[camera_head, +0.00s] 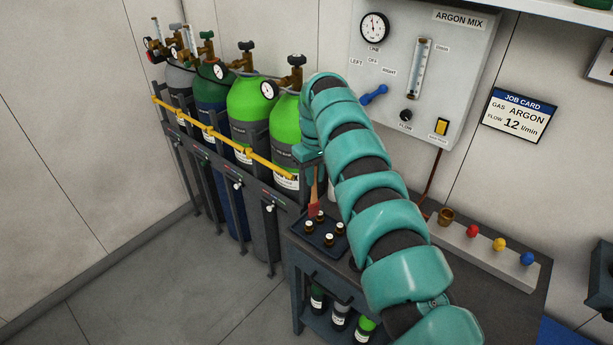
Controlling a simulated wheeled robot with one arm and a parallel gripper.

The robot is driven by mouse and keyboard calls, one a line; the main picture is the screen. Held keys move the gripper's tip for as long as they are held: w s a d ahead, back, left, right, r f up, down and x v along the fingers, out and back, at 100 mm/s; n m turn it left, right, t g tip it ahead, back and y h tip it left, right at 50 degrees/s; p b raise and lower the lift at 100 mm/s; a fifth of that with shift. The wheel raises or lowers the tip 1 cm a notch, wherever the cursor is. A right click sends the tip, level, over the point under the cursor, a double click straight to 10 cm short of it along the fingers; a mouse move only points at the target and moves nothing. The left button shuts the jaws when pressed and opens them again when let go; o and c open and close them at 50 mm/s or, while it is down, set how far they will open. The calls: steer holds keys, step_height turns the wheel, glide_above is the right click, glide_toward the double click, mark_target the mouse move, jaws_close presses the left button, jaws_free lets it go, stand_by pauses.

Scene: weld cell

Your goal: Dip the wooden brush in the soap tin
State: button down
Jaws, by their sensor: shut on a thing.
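The wooden brush (314,197) hangs upright, with a thin wooden handle above and a reddish lower end. My gripper (312,163) is shut on the upper part of its handle; the fingers are partly hidden by my teal arm. The brush is above the back of a dark tray with small bottles. I cannot tell whether its lower end touches anything. I cannot clearly make out the soap tin. My arm hides part of the bench top.
The dark tray (312,238) with several small brown bottles sits at the bench's (295,255) left end. A grey block (485,250) with red, yellow and blue knobs is at the right. Gas cylinders (250,105) behind a yellow rail stand left. A gauge panel (460,60) hangs behind.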

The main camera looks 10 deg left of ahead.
steer(key=shift+w+d+m, duration=0.15)
steer(key=shift+d+m, duration=0.15)
steer(key=shift+d, duration=0.6)
steer(key=shift+w+d+f, duration=0.1)
steer(key=shift+d+f, duration=0.05)
steer(key=shift+d, duration=0.2)
steer(key=shift+s+d, duration=0.2)
steer(key=shift+d, duration=0.05)
steer(key=shift+w+d+m, duration=0.25)
steer(key=shift+d+m, duration=0.15)
stand_by(0.7)
steer(key=shift+s+d, duration=0.1)
steer(key=shift+d+f, duration=0.1)
steer(key=shift+d, duration=0.55)
steer(key=shift+d+m, duration=0.2)
steer(key=shift+m, duration=0.1)
